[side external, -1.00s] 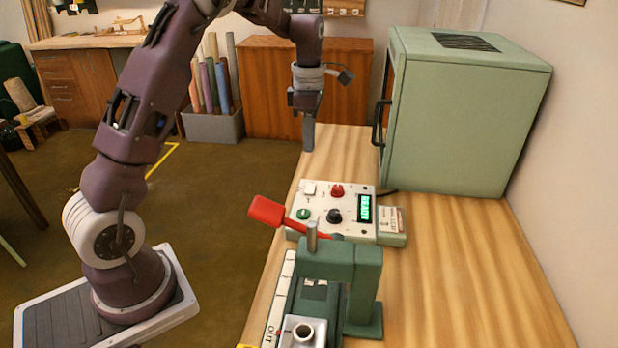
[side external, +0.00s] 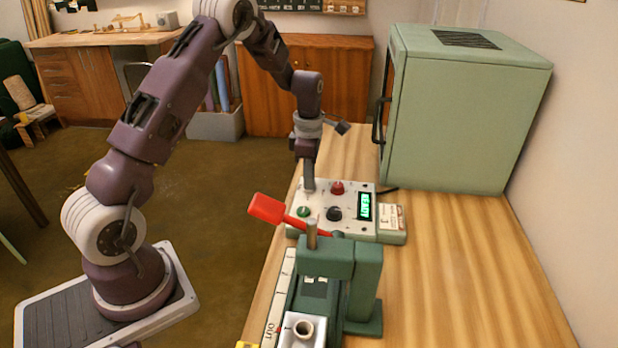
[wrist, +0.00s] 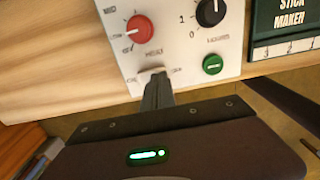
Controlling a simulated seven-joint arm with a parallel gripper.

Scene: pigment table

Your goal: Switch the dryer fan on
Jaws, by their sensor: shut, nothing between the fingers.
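The white control panel (side external: 350,199) lies on the wooden bench and its green display (side external: 364,207) is lit. It has a red knob (wrist: 140,30), a black knob (wrist: 210,12) and a green button (wrist: 212,64). A small white rocker switch (wrist: 153,72) sits at the panel's edge; its lettering is too blurred to read. My gripper (side external: 309,187) is shut and empty, pointing down with its tips at the switch. In the wrist view the fingertips (wrist: 157,84) meet the switch's near edge and partly cover it; contact is unclear. The pale green dryer cabinet (side external: 465,125) stands behind.
A green press (side external: 340,258) with a red lever (side external: 267,209) stands just in front of the panel, close to my gripper. A card block (side external: 392,218) sits at the panel's right. The bench right of these is clear. Floor lies left of the bench edge.

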